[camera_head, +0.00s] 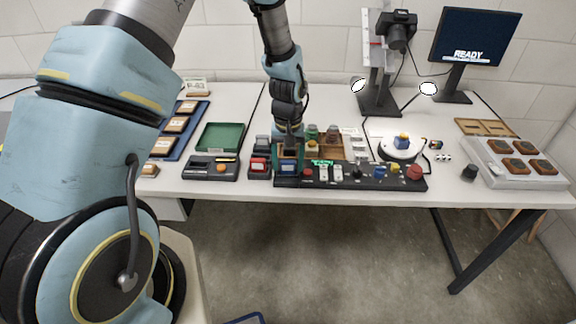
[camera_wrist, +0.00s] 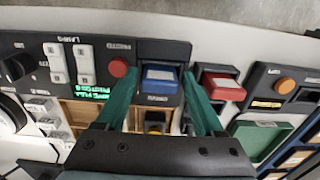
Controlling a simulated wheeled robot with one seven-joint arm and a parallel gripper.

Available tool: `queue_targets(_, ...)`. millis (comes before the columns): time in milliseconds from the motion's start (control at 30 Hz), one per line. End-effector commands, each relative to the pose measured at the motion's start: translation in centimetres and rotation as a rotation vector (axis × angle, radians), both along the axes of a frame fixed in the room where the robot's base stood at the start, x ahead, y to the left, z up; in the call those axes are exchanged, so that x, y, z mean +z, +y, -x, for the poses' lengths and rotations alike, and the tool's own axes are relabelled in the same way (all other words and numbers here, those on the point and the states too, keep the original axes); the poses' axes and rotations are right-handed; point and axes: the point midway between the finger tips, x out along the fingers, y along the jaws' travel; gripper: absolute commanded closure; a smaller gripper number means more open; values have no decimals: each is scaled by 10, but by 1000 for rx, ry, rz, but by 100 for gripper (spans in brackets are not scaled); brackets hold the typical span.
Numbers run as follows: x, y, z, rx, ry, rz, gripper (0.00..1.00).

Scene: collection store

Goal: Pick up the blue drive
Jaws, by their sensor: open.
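The blue drive (camera_head: 288,167) sits in a black bay at the left end of the control panel (camera_head: 350,177). In the wrist view the blue drive (camera_wrist: 160,78) lies between the two green fingers, its labelled face toward the camera. My gripper (camera_head: 287,153) is open, with one finger on each side of the drive; the wrist view also shows my gripper (camera_wrist: 160,76) spread around it. I cannot tell whether the fingers touch the drive. Nothing is held.
A red drive (camera_wrist: 222,85) in a black holder stands close beside one finger. A red button (camera_wrist: 119,67) is close to the other finger. Behind are a wooden compartment tray (camera_head: 330,143) and a green tray (camera_head: 220,136). The table's front edge is near.

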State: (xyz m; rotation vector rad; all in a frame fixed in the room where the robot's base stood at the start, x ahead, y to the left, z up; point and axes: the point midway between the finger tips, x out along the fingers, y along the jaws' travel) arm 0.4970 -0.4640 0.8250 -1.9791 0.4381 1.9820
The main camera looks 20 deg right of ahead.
Motion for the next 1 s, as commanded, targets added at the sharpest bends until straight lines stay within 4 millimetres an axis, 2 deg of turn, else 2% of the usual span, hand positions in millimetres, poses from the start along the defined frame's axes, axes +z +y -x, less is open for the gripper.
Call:
queue_targets(267, -3, 0, 0, 0, -1, 0, 30)
queue_targets(900, -3, 0, 0, 0, -1, 0, 100)
queue_targets(1000, -3, 0, 0, -1, -1, 0, 100)
